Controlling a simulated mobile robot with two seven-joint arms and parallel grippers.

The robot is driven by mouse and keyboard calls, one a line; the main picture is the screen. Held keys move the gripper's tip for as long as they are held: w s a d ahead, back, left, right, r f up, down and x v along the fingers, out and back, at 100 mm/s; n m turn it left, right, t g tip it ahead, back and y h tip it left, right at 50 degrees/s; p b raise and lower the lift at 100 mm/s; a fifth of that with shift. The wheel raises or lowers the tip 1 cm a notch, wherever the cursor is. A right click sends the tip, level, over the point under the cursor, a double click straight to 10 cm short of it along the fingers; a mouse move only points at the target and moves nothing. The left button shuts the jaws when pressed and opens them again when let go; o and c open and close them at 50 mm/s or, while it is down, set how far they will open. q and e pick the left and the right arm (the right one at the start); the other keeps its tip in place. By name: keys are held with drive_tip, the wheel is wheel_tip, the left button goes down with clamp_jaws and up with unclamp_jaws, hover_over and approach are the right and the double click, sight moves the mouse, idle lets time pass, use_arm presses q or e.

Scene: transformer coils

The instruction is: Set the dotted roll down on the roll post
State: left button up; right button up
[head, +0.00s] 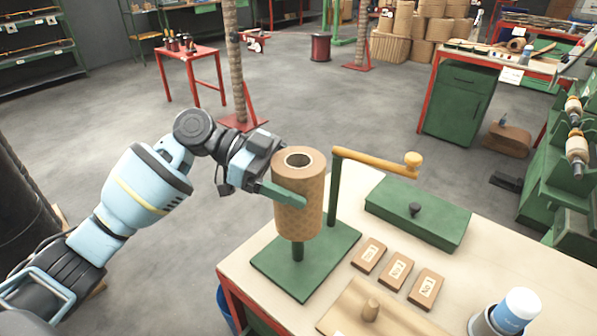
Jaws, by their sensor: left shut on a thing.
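The dotted roll (298,205) is a brown cardboard-coloured cylinder with a patterned side and an open hole at its top. It is upright. My left gripper (290,196) is shut on its side, with one green finger across the near face. The roll post (298,252) is green and stands on a green base plate (283,272) at the table's left corner. Its lower part shows below the roll, and the roll's lower end is above the plate. How far the post reaches into the roll is hidden.
A green upright with a yellow crank arm (375,160) stands close behind the roll's right side. A green lidded box (418,213), three labelled wooden blocks (396,271), a knobbed board (376,318) and a white bottle (516,308) occupy the table (490,262).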

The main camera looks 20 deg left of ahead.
use_arm(q)
drive_tip(key=shift+f+b, duration=0.9)
drive_tip(key=shift+f, duration=0.75)
drive_tip(key=shift+f+b, duration=0.95)
drive_tip(key=shift+f, duration=0.6)
wheel_tip(320, 180, down, 3)
drive_tip(key=shift+r+b, duration=0.1)
drive_tip(key=shift+b, duration=0.85)
drive_tip(key=o, duration=1.5)
drive_tip(key=shift+c, duration=0.2)
drive_tip(key=shift+f, duration=0.2)
